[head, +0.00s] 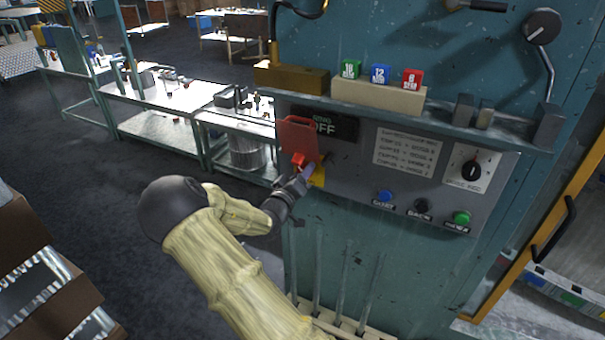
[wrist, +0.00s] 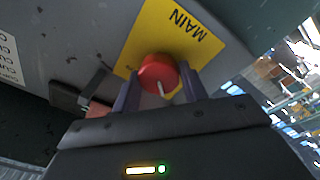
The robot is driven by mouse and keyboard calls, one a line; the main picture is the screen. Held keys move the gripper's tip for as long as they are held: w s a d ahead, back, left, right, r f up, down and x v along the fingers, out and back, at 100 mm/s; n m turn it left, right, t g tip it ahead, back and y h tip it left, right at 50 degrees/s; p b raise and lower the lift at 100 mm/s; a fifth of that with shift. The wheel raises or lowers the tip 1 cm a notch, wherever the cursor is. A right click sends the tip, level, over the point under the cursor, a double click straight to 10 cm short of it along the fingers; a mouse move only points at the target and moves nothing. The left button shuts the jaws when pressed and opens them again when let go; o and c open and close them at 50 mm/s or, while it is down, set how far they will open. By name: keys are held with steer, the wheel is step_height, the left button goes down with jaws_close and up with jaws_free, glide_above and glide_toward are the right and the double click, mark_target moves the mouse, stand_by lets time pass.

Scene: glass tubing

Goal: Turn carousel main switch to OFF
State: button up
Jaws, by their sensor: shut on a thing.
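The main switch is a red knob (head: 299,159) at the left end of the grey control panel. It sits on a yellow plate (wrist: 185,30) lettered MAIN. My gripper (head: 301,174) reaches it from the lower left and is shut on it. In the wrist view the red knob (wrist: 157,70) sits between the two fingers of my gripper (wrist: 158,88). A pale mark on the knob points toward the gripper body. A red flap (head: 298,135) stands above the knob in the head view. A dark sign (head: 333,127) behind it reads OFF; its left part is covered.
The panel also holds a rotary dial (head: 469,171) and blue (head: 385,196), black (head: 422,206) and green (head: 461,218) buttons. A shelf above carries coloured blocks (head: 380,74). Thin rods (head: 345,290) stand below the panel. Open floor lies left of my arm.

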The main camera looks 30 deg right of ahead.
steer(key=shift+a+f, duration=0.1)
steer(key=shift+f, duration=0.05)
steer(key=o, duration=1)
steer(key=shift+a, duration=0.1)
steer(key=b+v, duration=0.5)
steer(key=v, duration=1.2)
steer(key=shift+s, duration=0.2)
